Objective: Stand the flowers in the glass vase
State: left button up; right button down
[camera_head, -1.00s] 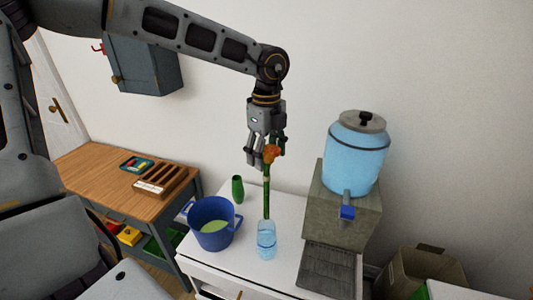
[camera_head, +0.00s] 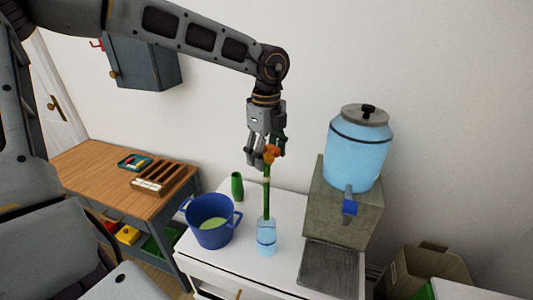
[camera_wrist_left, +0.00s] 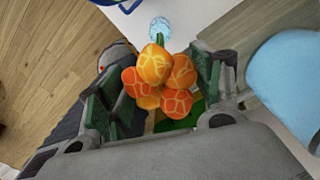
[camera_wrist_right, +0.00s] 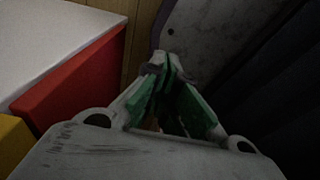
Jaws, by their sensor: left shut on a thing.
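The orange flowers (camera_head: 271,153) on a long green stem hang upright below my left gripper (camera_head: 265,160), which is shut on them. The blossoms (camera_wrist_left: 160,75) fill the space between its green-padded fingers (camera_wrist_left: 158,95) in the left wrist view. The clear bluish glass vase (camera_head: 267,240) stands upright on the white cabinet top, straight below. The stem's lower end meets the vase mouth; I cannot tell how far inside it is. The vase also shows in the left wrist view (camera_wrist_left: 160,28), beyond the blossoms. My right gripper (camera_wrist_right: 168,62) shows only in its own wrist view, fingertips together, apparently empty.
A water dispenser (camera_head: 357,150) stands close on the right. A wooden table (camera_head: 95,170) is at the left, a cardboard box at lower right.

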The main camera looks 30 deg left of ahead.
jog(key=shift+d, duration=0.25)
pick_arm(q)
jog(key=shift+b, duration=0.4)
pick_arm(e)
jog(key=shift+f, duration=0.35)
jog(key=shift+a+f, duration=0.1)
jog(key=shift+a, duration=0.2)
pick_arm(q)
jog(key=shift+b, duration=0.45)
pick_arm(e)
jog(key=shift+f, duration=0.35)
jog(key=shift+d, duration=0.4)
